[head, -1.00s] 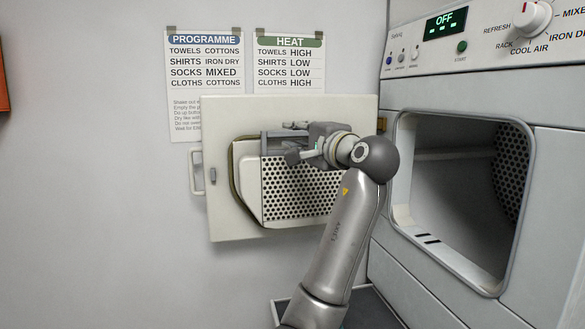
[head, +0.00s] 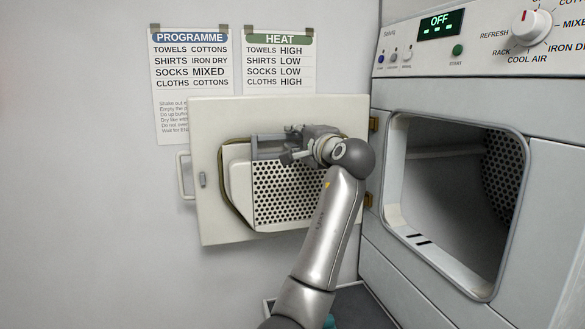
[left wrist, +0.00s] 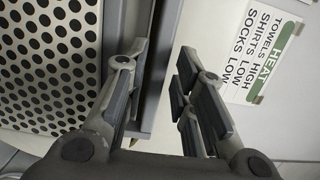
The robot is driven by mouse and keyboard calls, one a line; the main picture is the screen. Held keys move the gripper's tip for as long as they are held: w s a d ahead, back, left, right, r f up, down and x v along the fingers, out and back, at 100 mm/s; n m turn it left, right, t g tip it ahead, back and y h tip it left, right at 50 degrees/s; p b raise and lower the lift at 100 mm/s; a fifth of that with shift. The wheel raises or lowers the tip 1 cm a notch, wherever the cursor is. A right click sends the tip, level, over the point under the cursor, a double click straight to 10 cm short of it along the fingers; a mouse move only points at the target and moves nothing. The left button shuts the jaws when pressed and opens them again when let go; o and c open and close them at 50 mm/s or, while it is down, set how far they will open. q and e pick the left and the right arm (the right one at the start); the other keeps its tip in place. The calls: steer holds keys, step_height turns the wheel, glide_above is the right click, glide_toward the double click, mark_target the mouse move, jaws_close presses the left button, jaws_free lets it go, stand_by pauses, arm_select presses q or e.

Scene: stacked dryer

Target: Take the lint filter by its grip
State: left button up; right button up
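The lint filter (head: 285,195), a panel with rows of dark round holes, sits in the inner face of the open dryer door. A grey bar, which looks like its grip (head: 266,152), runs along its top edge. My left gripper (head: 287,150) is at the upper edge of the filter, in front of the door. In the left wrist view, its fingers (left wrist: 160,82) are apart, and the perforated filter (left wrist: 45,65) lies left of them. A grey edge passes beside the left finger; whether it touches is unclear. My right gripper is not in view.
The open door (head: 210,220) has a handle (head: 183,176) on its left. The dryer opening (head: 440,215) is at the right, below a control panel (head: 480,40) reading OFF. Two charts (head: 280,65) hang on the wall above the door. Open space lies left of the door.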

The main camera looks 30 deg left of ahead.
arm_select(q)
steer(key=shift+x, duration=0.8)
steer(key=shift+c, duration=0.7)
steer(key=shift+s, duration=0.1)
jaws_close()
